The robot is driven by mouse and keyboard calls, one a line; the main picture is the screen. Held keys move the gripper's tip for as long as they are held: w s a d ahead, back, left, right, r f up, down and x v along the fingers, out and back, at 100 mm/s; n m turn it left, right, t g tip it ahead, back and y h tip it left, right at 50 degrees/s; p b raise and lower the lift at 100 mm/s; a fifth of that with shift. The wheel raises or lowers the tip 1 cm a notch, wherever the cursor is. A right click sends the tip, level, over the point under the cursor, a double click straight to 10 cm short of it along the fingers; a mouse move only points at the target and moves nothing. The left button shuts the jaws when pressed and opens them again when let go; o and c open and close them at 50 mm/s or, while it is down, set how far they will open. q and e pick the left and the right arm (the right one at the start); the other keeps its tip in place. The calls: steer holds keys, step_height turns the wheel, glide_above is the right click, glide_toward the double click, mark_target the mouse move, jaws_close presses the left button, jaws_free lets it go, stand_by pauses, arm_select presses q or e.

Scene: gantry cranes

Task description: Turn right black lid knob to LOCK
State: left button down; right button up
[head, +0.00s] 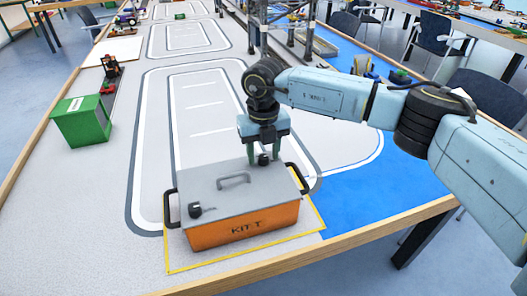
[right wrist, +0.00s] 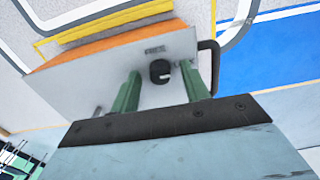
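An orange box (head: 243,229) marked "KIT 1" has a grey lid (head: 225,190) with a grey handle in its middle and black side handles. The right black knob (head: 263,159) stands on the lid's right part; it also shows in the right wrist view (right wrist: 160,71). A left black knob (head: 196,210) sits near the front left corner. My right gripper (head: 264,154) is open over the right knob, its green fingers on either side with a gap to each. In the right wrist view a small label beside the knob is too blurred to read. My left gripper is out of view.
The box stands inside a yellow outline (head: 178,262) at the table's front edge. A green box (head: 82,120) and a small dark model (head: 110,67) stand at the left. Gantry legs rise behind my right gripper. The grey mat left of the box is clear.

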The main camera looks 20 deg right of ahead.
mark_target(264, 156)
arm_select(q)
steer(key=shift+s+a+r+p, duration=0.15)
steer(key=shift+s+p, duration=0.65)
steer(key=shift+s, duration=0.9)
arm_select(e)
step_height(264, 156, up, 13)
steer(key=shift+r, duration=0.2)
